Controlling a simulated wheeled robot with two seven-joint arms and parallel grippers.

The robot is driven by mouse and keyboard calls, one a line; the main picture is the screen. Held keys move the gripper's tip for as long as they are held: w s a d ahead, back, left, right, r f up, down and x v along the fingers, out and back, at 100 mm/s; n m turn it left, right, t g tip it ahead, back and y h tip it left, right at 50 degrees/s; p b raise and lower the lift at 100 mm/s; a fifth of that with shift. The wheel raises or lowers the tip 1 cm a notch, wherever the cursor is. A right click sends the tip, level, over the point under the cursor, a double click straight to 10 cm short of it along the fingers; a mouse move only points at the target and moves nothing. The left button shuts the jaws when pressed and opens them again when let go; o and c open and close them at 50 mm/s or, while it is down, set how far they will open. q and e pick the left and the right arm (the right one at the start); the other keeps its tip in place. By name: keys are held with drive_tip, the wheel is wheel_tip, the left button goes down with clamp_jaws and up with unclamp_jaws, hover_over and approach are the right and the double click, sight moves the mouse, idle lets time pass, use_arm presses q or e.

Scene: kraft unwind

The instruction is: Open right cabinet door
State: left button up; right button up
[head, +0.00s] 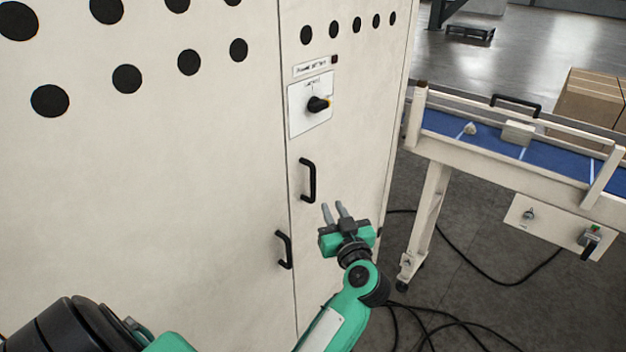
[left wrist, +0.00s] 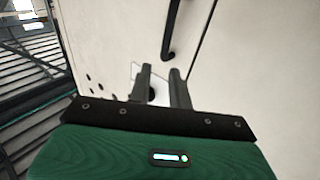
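The right cabinet door (head: 350,110) is a pale, narrow panel that looks closed. Its black handle (head: 308,180) stands vertically near the seam, below a switch panel (head: 297,118) with a black knob. My left gripper (head: 334,208) is in front of this door, just right of and below the handle, not around it. Its two grey fingers are apart with nothing between them. In the left wrist view, the handle (left wrist: 171,30) lies beyond the fingertips of the left gripper (left wrist: 162,70), toward the top. My right gripper is not visible.
The wide left door (head: 150,190) has its own black handle (head: 284,250), lower and across the seam. A conveyor (head: 510,145) with a blue belt stands to the right of the cabinet. Black cables (head: 480,275) lie on the floor between them.

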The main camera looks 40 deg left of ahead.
sight(314, 176)
use_arm(q)
drive_tip(key=shift+g, duration=0.4)
drive_tip(key=x, duration=0.4)
drive_tip(key=r+p+x, duration=0.1)
drive_tip(key=x, duration=0.3)
drive_tip(key=p+x, duration=0.1)
drive_tip(key=x, duration=0.3)
drive_tip(key=shift+s+a+r, duration=0.2)
drive_tip(key=shift+a, duration=0.15)
drive_tip(key=shift+w+a+f+p, duration=0.1)
drive_tip(key=shift+w+a+p, duration=0.25)
drive_tip(key=shift+a, duration=0.2)
clamp_jaws()
